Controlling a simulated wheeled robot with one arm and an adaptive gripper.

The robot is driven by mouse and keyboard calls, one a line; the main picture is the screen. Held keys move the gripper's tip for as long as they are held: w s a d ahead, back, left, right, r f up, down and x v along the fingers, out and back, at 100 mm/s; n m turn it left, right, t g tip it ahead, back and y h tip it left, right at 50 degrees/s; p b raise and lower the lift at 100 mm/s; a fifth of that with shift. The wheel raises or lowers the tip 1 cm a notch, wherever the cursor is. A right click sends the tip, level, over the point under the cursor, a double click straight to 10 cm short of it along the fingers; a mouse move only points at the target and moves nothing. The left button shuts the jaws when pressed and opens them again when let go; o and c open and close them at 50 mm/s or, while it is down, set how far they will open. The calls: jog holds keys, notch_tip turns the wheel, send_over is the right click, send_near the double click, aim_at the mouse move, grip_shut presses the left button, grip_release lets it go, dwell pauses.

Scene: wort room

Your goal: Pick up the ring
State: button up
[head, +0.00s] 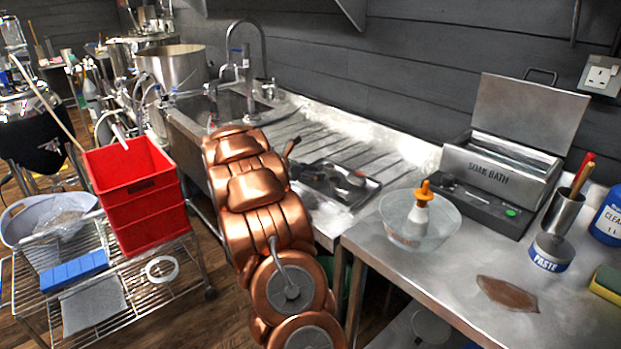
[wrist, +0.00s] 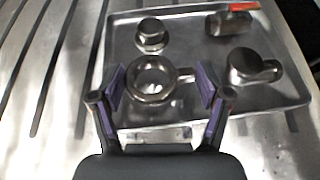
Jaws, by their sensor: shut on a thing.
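The ring (wrist: 152,98) is a shiny dark metal clamp ring with a short arm sticking out to the right. In the wrist view it lies between the purple pads of my gripper (wrist: 160,88), which is shut on it across its width. Behind it is a shallow metal tray (wrist: 288,60). I cannot tell whether the ring touches the tray or is held just above it. In the head view my copper arm hides part of this area, and the ring cannot be made out clearly there.
The tray also holds a round metal cap (wrist: 151,33), a valve with a red handle (wrist: 232,18) and an elbow fitting (wrist: 252,68). The tray lies on the ribbed drainer (head: 330,130). Right are a glass bowl (head: 450,225) and soak bath (head: 490,170); left, a red crate (head: 135,200).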

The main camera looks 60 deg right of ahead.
jog(key=w+a+r, duration=0.1)
jog(key=w+a, duration=0.3)
jog(key=a, duration=0.3)
jog(key=w+a+r, duration=0.1)
jog(key=w+a, duration=0.3)
jog(key=a, duration=0.3)
jog(key=shift+r+b, duration=0.35)
jog(key=shift+r, duration=0.05)
jog(key=w+a+r+n+t+y+p, duration=0.1)
jog(key=w+a+r+n+t+p, duration=0.2)
jog(key=a, duration=0.5)
jog(key=w+a+r+n+t+p, duration=0.1)
jog(key=w+a+r+n+t, duration=0.2)
jog(key=w+a, duration=0.35)
jog(key=w+a+r+n+t+y+p, duration=0.1)
jog(key=w+a+n+t, duration=0.25)
jog(key=a, duration=0.45)
jog(key=a+r+n+t+y+p, duration=0.2)
jog(key=a+r+n+t+y, duration=0.1)
jog(key=a, duration=0.7)
jog(key=s+a+r+n+t+y+p, duration=0.1)
jog(key=a+r+n+t+y+p, duration=0.2)
jog(key=a, duration=0.7)
jog(key=shift+s+a+r+n+y+p, duration=0.35)
jog(key=shift+r+n, duration=0.35)
jog(key=shift+n, duration=0.45)
